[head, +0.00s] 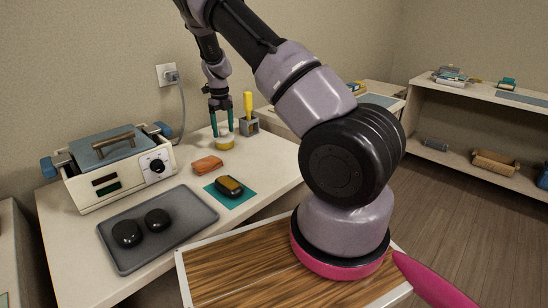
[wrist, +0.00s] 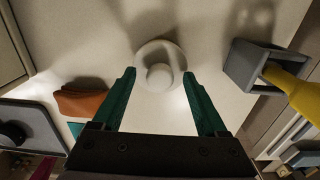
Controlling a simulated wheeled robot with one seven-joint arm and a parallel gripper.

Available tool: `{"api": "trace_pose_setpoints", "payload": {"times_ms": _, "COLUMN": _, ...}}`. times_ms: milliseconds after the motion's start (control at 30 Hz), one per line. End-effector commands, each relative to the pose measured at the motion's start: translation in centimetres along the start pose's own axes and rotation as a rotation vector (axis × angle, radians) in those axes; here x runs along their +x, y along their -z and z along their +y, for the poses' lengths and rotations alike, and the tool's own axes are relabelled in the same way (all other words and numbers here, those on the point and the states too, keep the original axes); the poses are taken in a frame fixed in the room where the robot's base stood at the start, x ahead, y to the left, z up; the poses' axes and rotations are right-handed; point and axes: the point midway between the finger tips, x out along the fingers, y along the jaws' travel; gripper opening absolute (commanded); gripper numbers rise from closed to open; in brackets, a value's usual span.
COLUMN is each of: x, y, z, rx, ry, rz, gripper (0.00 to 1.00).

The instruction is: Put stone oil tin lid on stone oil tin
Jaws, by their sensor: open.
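A small round tin with a yellow band (head: 225,143) stands near the back of the white table. In the wrist view, a pale round lid with a central knob (wrist: 158,76) is seen from above, and it hides what is under it. It appears to sit on the banded tin, level and upright. My gripper (head: 222,131) points down just over it. Its two teal fingers are spread, with the fingertips on either side of the knob in the wrist view. Nothing is clearly gripped. I cannot tell whether the fingers touch the lid.
A grey block holder (head: 249,126) with a yellow-handled tool stands close at right. An orange-brown folded item (head: 207,165), a dark yellow device (head: 229,186) on a teal mat, a grey tray (head: 175,240) with black stones and a wax warmer (head: 112,170) are nearer or left.

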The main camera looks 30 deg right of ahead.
Motion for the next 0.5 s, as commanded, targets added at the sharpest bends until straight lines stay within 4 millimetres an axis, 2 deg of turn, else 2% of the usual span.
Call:
{"api": "trace_pose_setpoints", "payload": {"times_ms": 300, "x": -0.05, "y": 0.0, "z": 0.0, "rx": 0.0, "ry": 0.0, "rz": 0.0, "gripper": 0.76}}
{"api": "trace_pose_setpoints", "payload": {"times_ms": 500, "x": -0.76, "y": -0.02, "z": -0.01, "rx": 0.0, "ry": 0.0, "rz": -0.001, "gripper": 0.76}}
